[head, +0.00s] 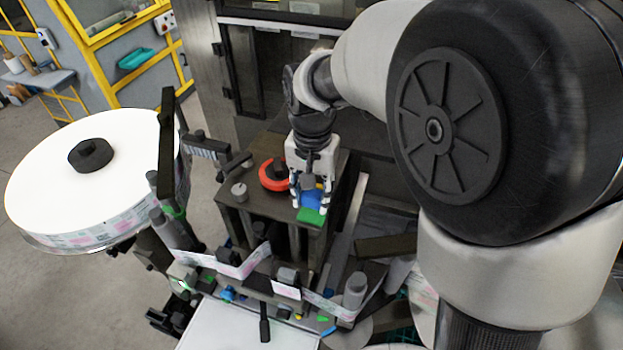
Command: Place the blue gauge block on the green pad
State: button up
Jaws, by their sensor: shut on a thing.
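My gripper (310,203) points down over the dark top of the machine and is shut on the blue gauge block (311,198). The fingers stand on the left and right of the block and cover its sides. The green pad (311,217) shows just in front of and below the block; its back part is hidden behind the block and fingers. I cannot tell whether the block touches the pad or hangs slightly above it.
A red ring (271,176) lies close to the left of my gripper, with a small grey knob (239,191) beyond it. A large white label reel (95,170) stands at the left. Rollers and a label strip (243,264) run along the front.

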aim_at(313, 205)
jog(key=shift+f, duration=1.9)
jog(key=shift+f, duration=0.2)
jog(key=o, duration=1)
jog(key=shift+o, duration=0.2)
jog(key=shift+r, duration=0.15)
